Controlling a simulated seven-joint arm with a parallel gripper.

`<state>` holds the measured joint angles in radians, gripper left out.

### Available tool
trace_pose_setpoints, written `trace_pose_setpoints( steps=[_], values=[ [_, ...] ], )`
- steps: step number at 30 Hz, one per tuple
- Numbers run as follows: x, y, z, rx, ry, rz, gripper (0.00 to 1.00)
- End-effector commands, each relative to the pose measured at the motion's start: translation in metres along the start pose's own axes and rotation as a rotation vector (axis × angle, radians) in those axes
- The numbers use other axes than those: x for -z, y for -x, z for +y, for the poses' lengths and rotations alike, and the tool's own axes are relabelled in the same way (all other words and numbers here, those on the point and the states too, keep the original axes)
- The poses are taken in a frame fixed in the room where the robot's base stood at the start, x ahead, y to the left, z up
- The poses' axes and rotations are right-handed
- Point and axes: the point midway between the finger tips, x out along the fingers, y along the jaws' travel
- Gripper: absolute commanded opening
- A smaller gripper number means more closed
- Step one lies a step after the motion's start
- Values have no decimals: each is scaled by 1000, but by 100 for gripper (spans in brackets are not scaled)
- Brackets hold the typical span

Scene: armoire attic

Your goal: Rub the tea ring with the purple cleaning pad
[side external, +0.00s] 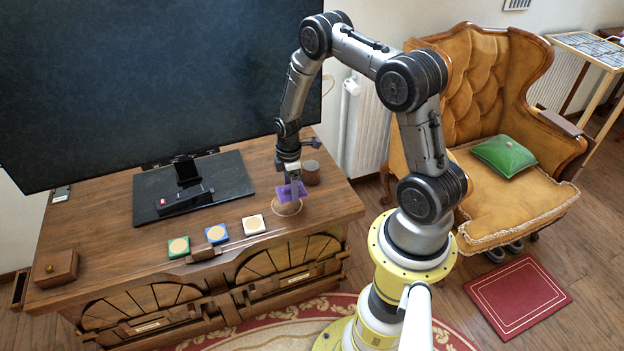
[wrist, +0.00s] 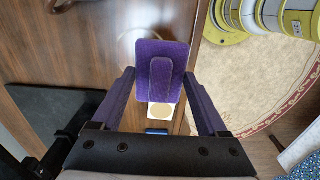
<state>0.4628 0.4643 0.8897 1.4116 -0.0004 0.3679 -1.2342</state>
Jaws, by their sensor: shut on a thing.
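The purple cleaning pad (side external: 283,192) is held at the end of my gripper (side external: 292,179), low over the right part of the wooden cabinet top. My gripper is shut on it. In the wrist view the pad (wrist: 150,50) shows its flat face and raised grip, in front of the fingers (wrist: 160,88). The tea ring (side external: 288,210) is a brownish round mark on the wood just below the pad, and the pad covers its back part. I cannot tell whether the pad touches the wood.
White (side external: 253,224), blue (side external: 216,233) and green (side external: 178,247) coasters lie to the left near the front edge. A large screen (side external: 150,80) stands at the back. A small wooden box (side external: 55,268) is far left.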

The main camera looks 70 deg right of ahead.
Motion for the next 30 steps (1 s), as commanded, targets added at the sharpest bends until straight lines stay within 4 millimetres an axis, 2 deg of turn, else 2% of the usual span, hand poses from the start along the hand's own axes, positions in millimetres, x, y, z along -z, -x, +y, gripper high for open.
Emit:
trace_pose_setpoints(
  steps=[8,28,30],
  values=[
    [5,-12,-5,9,17,-3,32],
    [4,-72,-6,8,16,-3,32],
    [4,-83,-7,11,16,-4,32]
  ],
)
